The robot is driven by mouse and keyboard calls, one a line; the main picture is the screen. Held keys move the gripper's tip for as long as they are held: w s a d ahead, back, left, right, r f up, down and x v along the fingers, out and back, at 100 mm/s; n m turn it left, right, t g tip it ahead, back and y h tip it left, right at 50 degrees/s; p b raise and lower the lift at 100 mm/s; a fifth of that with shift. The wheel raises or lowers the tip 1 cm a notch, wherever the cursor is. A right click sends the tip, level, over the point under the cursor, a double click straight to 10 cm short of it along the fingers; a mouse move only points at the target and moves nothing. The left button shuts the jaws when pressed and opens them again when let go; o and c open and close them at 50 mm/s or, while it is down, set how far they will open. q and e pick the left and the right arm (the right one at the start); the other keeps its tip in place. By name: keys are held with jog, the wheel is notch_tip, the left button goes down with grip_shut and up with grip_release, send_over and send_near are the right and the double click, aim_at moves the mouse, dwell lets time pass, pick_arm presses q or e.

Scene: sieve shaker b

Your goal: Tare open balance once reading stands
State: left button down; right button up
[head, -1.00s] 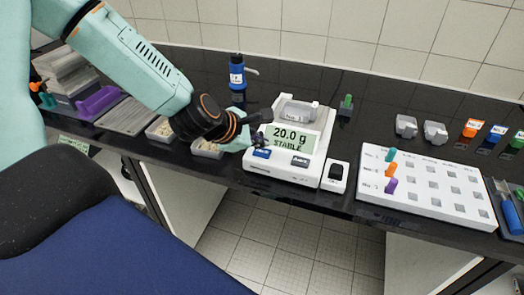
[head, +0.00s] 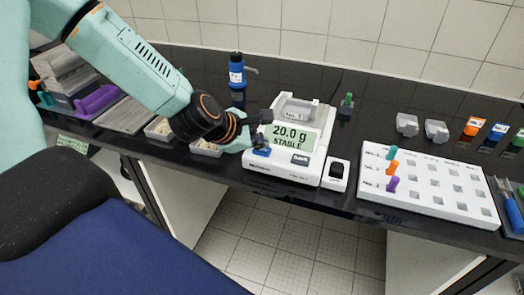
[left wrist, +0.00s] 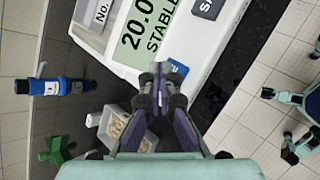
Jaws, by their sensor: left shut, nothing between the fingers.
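The white balance (head: 268,176) stands on the black bench. Its display (head: 290,138) reads 20.0 g and STABLE. A small tray labelled No. 1 (head: 297,108) sits on its pan. A blue button (head: 261,152) is at the lower left of the front panel, and a dark grey button (head: 300,160) is at the right. My left gripper (head: 258,140) is shut and empty, just over the blue button. In the left wrist view its fingertips (left wrist: 160,72) partly cover the blue button (left wrist: 176,68); I cannot tell whether they touch it. My right gripper is not in view.
A small white device with a black top (head: 337,174) stands right of the balance. A white rack (head: 430,201) with coloured pegs lies further right. A blue bottle (head: 237,72) stands behind. Small trays (head: 207,148) lie below my left arm.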

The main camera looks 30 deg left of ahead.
aim_at(259, 151)
pick_arm(q)
jog(key=shift+f+b, duration=0.4)
jog(key=shift+b, duration=0.1)
dwell(0.8)
jog(key=shift+r, duration=0.1)
jog(key=shift+r+p, duration=0.8)
notch_tip(259, 151, up, 5)
jog(key=p, duration=0.4)
jog(key=shift+p, duration=0.3)
jog(key=shift+f, duration=0.1)
dwell(0.6)
